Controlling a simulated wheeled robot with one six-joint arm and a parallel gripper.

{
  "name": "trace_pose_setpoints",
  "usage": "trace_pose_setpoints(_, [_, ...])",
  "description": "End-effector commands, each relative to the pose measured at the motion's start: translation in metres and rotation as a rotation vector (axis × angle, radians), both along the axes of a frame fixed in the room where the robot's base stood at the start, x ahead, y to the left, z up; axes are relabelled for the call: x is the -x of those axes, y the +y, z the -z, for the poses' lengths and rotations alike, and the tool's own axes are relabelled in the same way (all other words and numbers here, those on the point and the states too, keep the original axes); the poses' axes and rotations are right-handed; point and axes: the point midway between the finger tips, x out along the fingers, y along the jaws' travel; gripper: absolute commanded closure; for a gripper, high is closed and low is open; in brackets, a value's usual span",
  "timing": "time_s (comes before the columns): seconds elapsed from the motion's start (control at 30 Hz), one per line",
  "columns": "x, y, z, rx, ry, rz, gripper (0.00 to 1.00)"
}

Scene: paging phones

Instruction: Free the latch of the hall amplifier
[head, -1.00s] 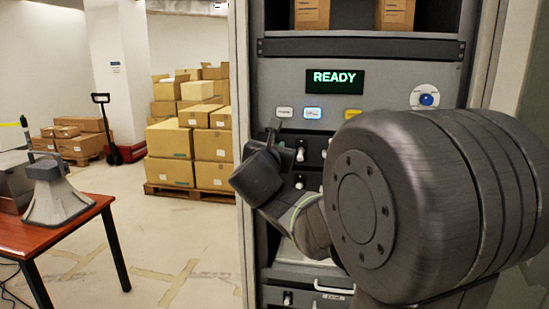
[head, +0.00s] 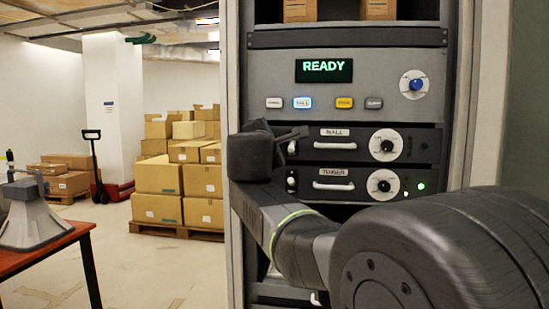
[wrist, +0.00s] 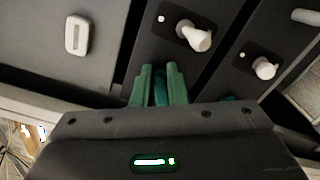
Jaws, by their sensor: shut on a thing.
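The hall amplifier (head: 352,146) is a dark unit in the rack, with a white handle, a round dial and a label that seems to read HALL. Its white latch knob (head: 292,147) is at the left end, just below my gripper (head: 297,132). In the wrist view the near white latch knob (wrist: 195,38) stands out from a dark plate, to the right of and beyond my fingertips (wrist: 160,72). The two teal fingers are close together, with a narrow teal-blue thing (wrist: 160,92) between them. I cannot tell what it is. The fingers appear apart from the knob.
A similar amplifier (head: 350,184) with a green light sits below, with its own latch knob (wrist: 265,68). Above are buttons (head: 344,103) and a READY display (head: 323,71). Stacked boxes (head: 180,180) and a table (head: 60,246) stand left.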

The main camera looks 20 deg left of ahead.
Motion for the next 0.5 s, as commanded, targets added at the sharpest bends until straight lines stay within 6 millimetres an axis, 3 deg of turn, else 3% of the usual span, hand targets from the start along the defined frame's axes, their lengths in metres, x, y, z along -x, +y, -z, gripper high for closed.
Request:
trace_pose_setpoints(0.03, [0.0000, -0.0001, 0.0077, -0.044, 0.009, 0.000, 1.00])
trace_pose_setpoints(0.5, [-0.0007, -0.0016, 0.0105, -0.369, 0.090, 0.001, 1.00])
